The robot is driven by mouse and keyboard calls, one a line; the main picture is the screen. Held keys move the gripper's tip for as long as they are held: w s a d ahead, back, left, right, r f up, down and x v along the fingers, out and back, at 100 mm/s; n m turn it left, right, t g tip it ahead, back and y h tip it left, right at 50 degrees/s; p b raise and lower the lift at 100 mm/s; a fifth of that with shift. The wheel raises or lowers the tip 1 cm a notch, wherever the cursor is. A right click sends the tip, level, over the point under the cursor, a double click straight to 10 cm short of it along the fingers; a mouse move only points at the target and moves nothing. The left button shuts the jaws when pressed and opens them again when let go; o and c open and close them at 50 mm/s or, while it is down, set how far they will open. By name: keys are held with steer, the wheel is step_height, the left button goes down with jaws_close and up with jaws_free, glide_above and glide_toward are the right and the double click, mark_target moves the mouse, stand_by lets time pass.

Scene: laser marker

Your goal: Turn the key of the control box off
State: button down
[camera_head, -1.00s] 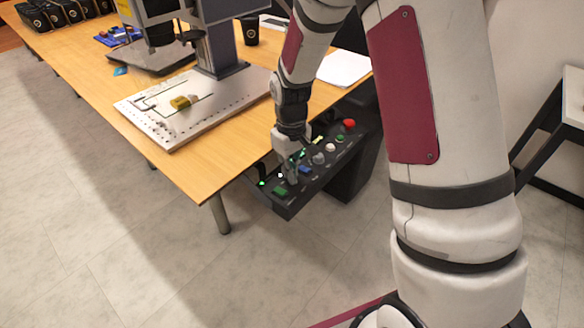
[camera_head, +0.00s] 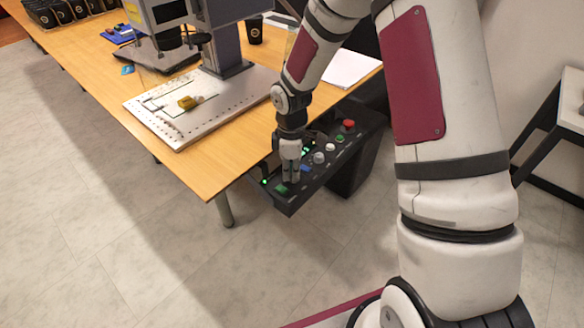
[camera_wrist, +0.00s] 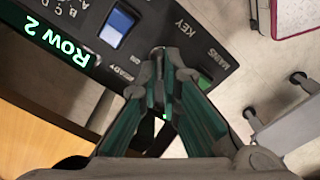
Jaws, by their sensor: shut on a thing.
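The control box (camera_head: 332,166) is a dark, sloping panel beside the table's right edge, with coloured buttons, knobs and green lights. My gripper (camera_head: 289,180) points down onto the near left end of its top, close to a green button (camera_head: 281,190). In the wrist view, the fingers of my gripper (camera_wrist: 158,60) come together at the panel, between the printed words KEY, READY and MAINS. They are shut on the key there, which is mostly hidden by the fingertips. A blue switch (camera_wrist: 117,27) lies beside it in the wrist view.
A red button (camera_head: 348,124) stands at the box's far end, with a white knob (camera_head: 319,157) and others between. The wooden table (camera_head: 205,175) carries a laser marker with a perforated plate (camera_head: 150,111). The floor in front is clear.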

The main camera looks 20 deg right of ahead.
mark_target(291, 174)
steer(key=shift+n, duration=0.5)
steer(key=shift+p, duration=0.3)
steer(key=c, duration=1.8)
jaws_free()
step_height(291, 174, up, 12)
